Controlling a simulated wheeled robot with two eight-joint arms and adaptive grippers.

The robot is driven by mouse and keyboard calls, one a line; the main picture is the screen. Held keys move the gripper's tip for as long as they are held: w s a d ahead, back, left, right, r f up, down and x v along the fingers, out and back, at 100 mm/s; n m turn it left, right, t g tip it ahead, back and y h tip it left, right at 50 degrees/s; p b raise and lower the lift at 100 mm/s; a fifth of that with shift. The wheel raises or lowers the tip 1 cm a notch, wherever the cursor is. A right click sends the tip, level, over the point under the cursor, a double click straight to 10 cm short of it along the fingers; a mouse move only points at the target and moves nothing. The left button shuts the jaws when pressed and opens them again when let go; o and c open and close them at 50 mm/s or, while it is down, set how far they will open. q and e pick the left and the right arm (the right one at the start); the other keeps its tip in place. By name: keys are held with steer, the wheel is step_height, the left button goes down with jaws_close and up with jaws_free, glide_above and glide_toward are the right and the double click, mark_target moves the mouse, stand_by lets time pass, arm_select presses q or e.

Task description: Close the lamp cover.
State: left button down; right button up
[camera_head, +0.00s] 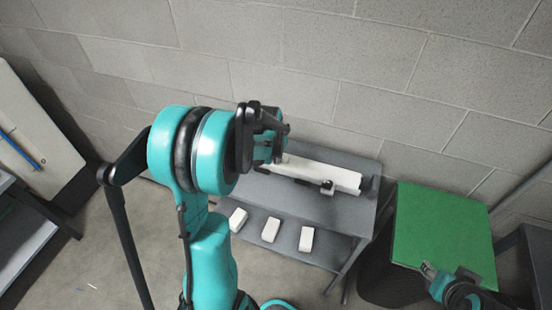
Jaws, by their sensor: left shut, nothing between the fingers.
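A long white box-like thing (325,175), which may be the lamp with its cover, lies on the upper level of a grey shelf unit (345,215) against the wall. My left gripper (278,140) is shut and empty. In the picture it overlaps the left end of the white thing; I cannot tell whether it touches. My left arm hides that end, and whether the cover is open is unclear. My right gripper (432,272) is at the lower right, over the green surface's edge, its fingers too small to read.
Several white blocks (271,229) lie on the lower shelf. A green-topped dark bin or stand (440,230) stands right of the shelf. A pale board with a blue stick-like thing (22,150) is at far left. The grey block wall closes the back; floor at lower left is mostly clear.

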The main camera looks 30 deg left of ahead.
arm_select(q)
steer(key=a+p+v, duration=0.1)
steer(key=p+v, duration=0.5)
steer(key=v, duration=0.8)
steer(key=s+d+f+m+t+b, duration=0.1)
steer(key=s+d+f+t+b, duration=0.1)
steer(key=s+d+b, duration=0.3)
steer(key=s+d+f+m+t+b, duration=0.1)
steer(key=s+d+f+b, duration=0.3)
steer(key=d, duration=0.9)
steer(key=s+t+b, duration=0.1)
steer(key=s+b, duration=0.1)
steer(key=s, duration=0.2)
steer(key=shift+s+f+m+h, duration=0.2)
steer(key=shift+s+m+h, duration=0.1)
steer(key=shift+m, duration=0.1)
